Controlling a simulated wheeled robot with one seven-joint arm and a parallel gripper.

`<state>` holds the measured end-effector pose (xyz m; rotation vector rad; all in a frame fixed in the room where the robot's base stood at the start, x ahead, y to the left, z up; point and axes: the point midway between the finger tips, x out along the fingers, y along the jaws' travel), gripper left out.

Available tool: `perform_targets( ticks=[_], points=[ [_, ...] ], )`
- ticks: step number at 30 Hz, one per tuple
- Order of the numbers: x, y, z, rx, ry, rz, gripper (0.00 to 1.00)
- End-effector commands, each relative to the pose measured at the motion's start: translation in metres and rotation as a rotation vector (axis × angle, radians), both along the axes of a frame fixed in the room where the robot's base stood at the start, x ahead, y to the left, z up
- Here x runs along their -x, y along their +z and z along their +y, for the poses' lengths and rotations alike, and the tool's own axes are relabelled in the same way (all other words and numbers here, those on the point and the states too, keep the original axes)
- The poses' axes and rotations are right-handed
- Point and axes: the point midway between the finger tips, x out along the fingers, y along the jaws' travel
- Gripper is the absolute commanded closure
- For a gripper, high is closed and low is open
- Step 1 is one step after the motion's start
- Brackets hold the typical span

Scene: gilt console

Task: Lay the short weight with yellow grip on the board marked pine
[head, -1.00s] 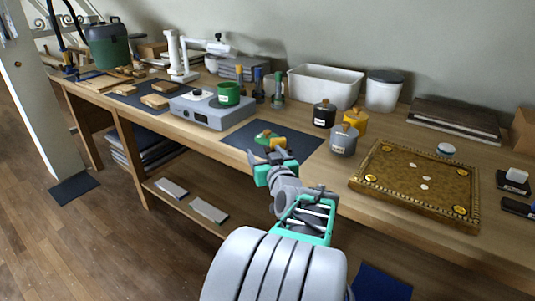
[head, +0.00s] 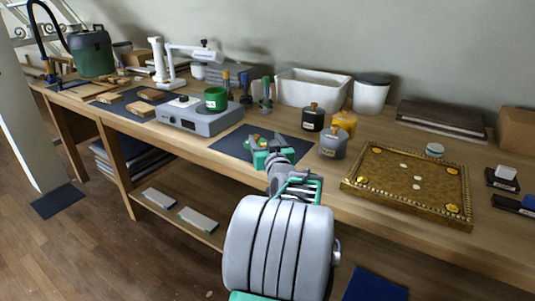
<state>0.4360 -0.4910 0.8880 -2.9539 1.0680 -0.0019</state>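My gripper (head: 268,148) reaches over the dark mat in the middle of the bench. Its fingers are small and partly overlap what lies there, so I cannot tell whether they are open or shut. A small green and yellow thing (head: 256,140) shows at its tip; I cannot tell whether they touch or whether this is the yellow-grip weight. Small wooden boards (head: 151,94) (head: 139,108) (head: 109,98) lie on and near another dark mat at the left. Their markings are too small to read, so I cannot tell which is pine.
A grey device (head: 200,118) with a green mug (head: 215,98) stands left of my gripper. Grey (head: 332,146), black (head: 313,121) and yellow (head: 346,123) lidded pots stand right. A gilt-edged board (head: 408,180) lies further right. A white bin (head: 310,91) stands behind.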

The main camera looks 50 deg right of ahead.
Motion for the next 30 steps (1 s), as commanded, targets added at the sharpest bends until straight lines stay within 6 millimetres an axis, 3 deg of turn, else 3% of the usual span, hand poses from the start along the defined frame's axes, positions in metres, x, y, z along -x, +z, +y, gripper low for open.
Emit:
perform_targets(
  ticks=[23,30],
  points=[
    [0.0,-0.0002,0.0005,-0.001,0.001,0.001,0.99],
    [-0.0001,0.0007,0.0004,0.001,0.001,0.0,1.0]
  ],
)
